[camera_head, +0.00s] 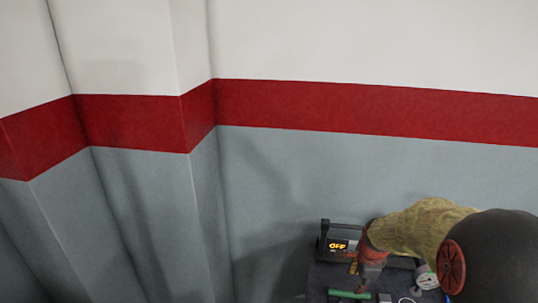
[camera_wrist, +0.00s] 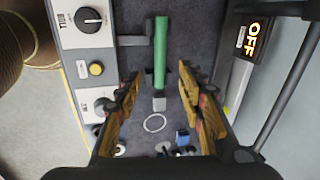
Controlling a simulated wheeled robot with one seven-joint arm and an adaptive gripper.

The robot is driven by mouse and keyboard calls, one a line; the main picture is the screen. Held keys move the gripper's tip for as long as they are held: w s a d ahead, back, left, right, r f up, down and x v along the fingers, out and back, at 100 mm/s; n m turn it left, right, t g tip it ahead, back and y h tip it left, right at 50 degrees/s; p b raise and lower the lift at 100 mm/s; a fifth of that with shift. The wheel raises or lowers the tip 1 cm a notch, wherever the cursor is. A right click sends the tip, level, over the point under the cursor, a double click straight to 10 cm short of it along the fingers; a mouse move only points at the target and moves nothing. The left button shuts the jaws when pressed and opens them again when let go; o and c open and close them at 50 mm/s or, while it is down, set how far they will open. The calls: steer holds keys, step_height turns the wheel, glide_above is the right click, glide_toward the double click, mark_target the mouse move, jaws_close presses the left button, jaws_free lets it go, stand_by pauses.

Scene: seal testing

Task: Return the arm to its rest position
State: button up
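My arm (camera_head: 425,225), partly under a yellowish sleeve, reaches in from the right of the head view over a small dark work surface. My gripper (camera_wrist: 160,88) is open in the wrist view, its two yellow-brown fingers wide apart with nothing held between them. A green bar with a grey end (camera_wrist: 161,50) lies on the dark mat (camera_wrist: 200,45) beyond the fingers; the green bar (camera_head: 348,295) also shows at the bottom of the head view. A grey ring (camera_wrist: 155,122) lies on the mat below the bar.
A device with a lit OFF display (camera_head: 342,245) stands at the back left of the surface; its display also shows in the wrist view (camera_wrist: 254,36). A knobbed control panel (camera_wrist: 92,55) stands at left. A round gauge (camera_head: 427,279) is near my arm. Walls rise behind.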

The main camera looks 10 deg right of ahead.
steer(key=s+a+n+g, duration=0.2)
steer(key=s+a+n, duration=0.1)
steer(key=s+n, duration=0.5)
steer(key=s+a+r+n+t+b, duration=0.1)
steer(key=s+a+r+n+t, duration=0.1)
steer(key=s+a+r+n, duration=0.4)
steer(key=s+a+r+n+t+b, duration=0.1)
steer(key=s+a+r+n+t, duration=0.1)
steer(key=s+a+r+n, duration=0.4)
steer(key=s+r, duration=0.4)
steer(key=r, duration=0.2)
steer(key=shift+a+t+y, duration=0.25)
steer(key=shift+t+y, duration=0.15)
